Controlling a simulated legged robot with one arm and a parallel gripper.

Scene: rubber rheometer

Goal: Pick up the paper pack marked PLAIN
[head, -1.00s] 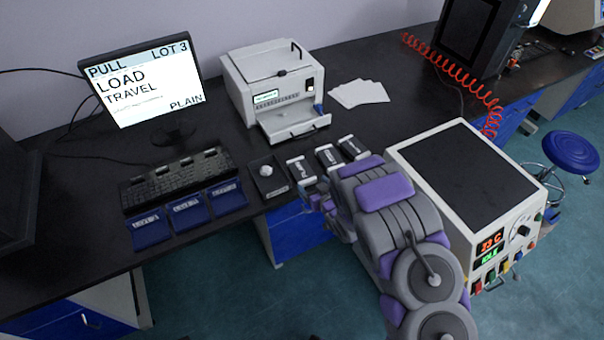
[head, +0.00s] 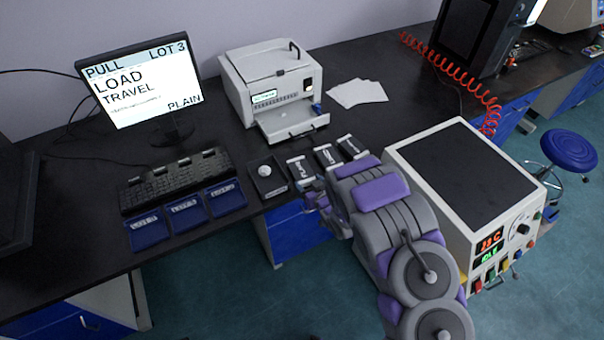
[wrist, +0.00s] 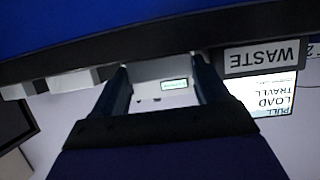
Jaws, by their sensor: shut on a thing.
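Three dark packs with white ends lie in a row at the table's front edge. The leftmost pack (head: 301,170) has a small label that seems to read PLAIN, though I cannot be sure. My gripper (head: 315,193) is at the front end of this pack. In the wrist view, which is upside down, my gripper (wrist: 161,75) has its two fingers on either side of a pale pack end (wrist: 160,68) and is shut on it. The middle pack (head: 327,158) and the right pack (head: 351,147) lie free beside it.
A dark box (head: 258,187) stands left of the packs; the WASTE label (wrist: 262,57) is beside my fingers. A white machine (head: 268,85) with an open tray is behind. A heater box (head: 465,165) stands right of my arm. The monitor (head: 140,92) shows PLAIN.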

